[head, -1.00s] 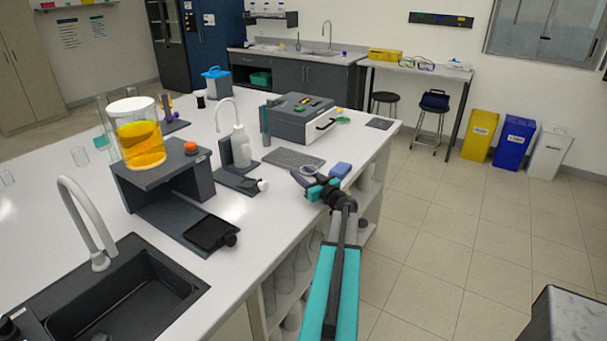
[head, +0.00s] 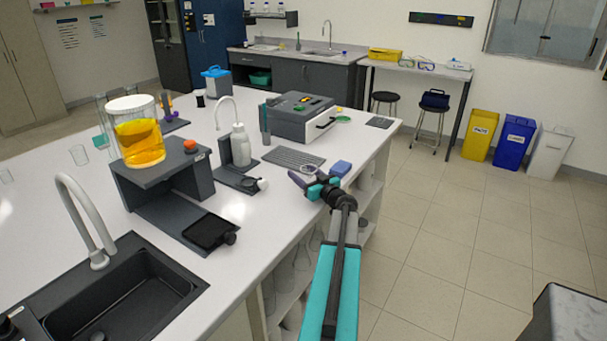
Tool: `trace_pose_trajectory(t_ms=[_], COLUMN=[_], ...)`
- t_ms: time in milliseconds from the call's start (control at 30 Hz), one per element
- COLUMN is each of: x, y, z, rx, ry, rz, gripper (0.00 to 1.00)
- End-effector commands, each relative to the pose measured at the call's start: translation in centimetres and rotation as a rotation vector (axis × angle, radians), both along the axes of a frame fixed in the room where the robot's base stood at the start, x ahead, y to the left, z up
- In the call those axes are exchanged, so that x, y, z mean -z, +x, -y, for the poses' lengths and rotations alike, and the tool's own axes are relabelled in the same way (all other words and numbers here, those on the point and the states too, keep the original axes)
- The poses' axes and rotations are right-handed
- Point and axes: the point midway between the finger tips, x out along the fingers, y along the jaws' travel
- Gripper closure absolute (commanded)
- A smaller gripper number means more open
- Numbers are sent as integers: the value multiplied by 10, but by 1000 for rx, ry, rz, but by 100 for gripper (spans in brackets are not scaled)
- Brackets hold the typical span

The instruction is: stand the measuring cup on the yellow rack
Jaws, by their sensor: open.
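My gripper (head: 303,178) is at the near right edge of the white bench, with its jaws open. Just beyond its fingers is a small clear round rim (head: 308,168), which may be the measuring cup; the gripper partly hides it. I cannot tell whether the fingers are around it or in front of it. A yellow rack-like block (head: 385,55) lies on the far side table against the wall, and it is small in the picture.
A dark grooved mat (head: 295,158), a white bottle (head: 240,147) on a stand and a grey machine (head: 300,117) are nearby. A jar of yellow liquid (head: 140,140) stands on a dark platform.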

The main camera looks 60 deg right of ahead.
Motion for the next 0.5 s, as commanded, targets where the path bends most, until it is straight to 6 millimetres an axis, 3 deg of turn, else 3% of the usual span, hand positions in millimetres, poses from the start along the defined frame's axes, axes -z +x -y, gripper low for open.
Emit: trace_pose_trajectory(t_ms=[300,500], x=[-6,-2], y=[0,-23], z=[0,-11], rx=[0,2], ry=[1,0], rz=[-1,1], gripper=[40,40])
